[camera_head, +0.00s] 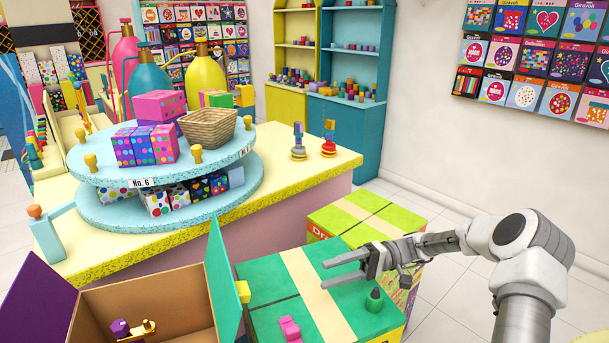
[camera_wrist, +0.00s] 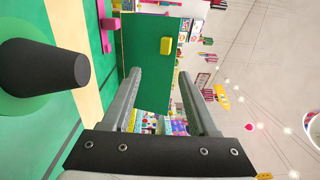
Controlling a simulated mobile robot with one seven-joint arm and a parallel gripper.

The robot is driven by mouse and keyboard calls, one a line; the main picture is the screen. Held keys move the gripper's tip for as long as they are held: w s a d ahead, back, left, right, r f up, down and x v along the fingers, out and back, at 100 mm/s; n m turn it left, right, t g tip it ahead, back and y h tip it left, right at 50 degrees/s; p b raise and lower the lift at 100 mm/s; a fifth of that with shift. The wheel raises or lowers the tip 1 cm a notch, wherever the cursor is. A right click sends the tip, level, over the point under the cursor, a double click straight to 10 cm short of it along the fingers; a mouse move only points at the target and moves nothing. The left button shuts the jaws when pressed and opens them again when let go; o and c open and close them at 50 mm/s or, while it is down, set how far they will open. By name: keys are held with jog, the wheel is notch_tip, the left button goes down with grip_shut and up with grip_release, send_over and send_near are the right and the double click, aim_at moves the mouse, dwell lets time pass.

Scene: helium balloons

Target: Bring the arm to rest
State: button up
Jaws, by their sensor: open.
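My gripper (camera_head: 325,274) is open and empty, held out to the left above the closed green box (camera_head: 262,289) with a tan tape strip. In the wrist view both fingers (camera_wrist: 160,76) stand apart with nothing between them. A dark green cone-shaped object (camera_head: 374,299) stands on the box below my gripper; it looms large and black-tipped at the left of the wrist view (camera_wrist: 50,68). A pink object (camera_head: 290,329) lies on the box nearer the front; it also shows in the wrist view (camera_wrist: 106,28).
An open cardboard box (camera_head: 180,295) with purple and teal flaps stands at left, a purple and gold object (camera_head: 134,329) inside. Behind is a yellow-topped counter (camera_head: 300,170) with a blue two-tier stand (camera_head: 85,205). A lime box (camera_head: 370,215) adjoins the green one. Floor at right is clear.

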jog(key=s+a+r+m+t+h+p, duration=0.2)
jog(key=s+a+r+h, duration=0.1)
jog(key=s+r+h, duration=0.65)
jog(key=s+d+r+m+t+h, duration=0.1)
jog(key=s+d+r+t+h, duration=0.2)
jog(key=s, duration=0.4)
jog(key=s+d+r+t+h+p, duration=0.1)
jog(key=s+d+r+t+h, duration=0.3)
jog(key=s+r+t+h, duration=0.1)
jog(key=shift+s+d+r+m+t, duration=0.35)
jog(key=shift+s+r+t, duration=0.35)
jog(key=shift+s+t, duration=0.25)
jog(key=shift+w, duration=0.1)
jog(key=shift+c, duration=0.8)
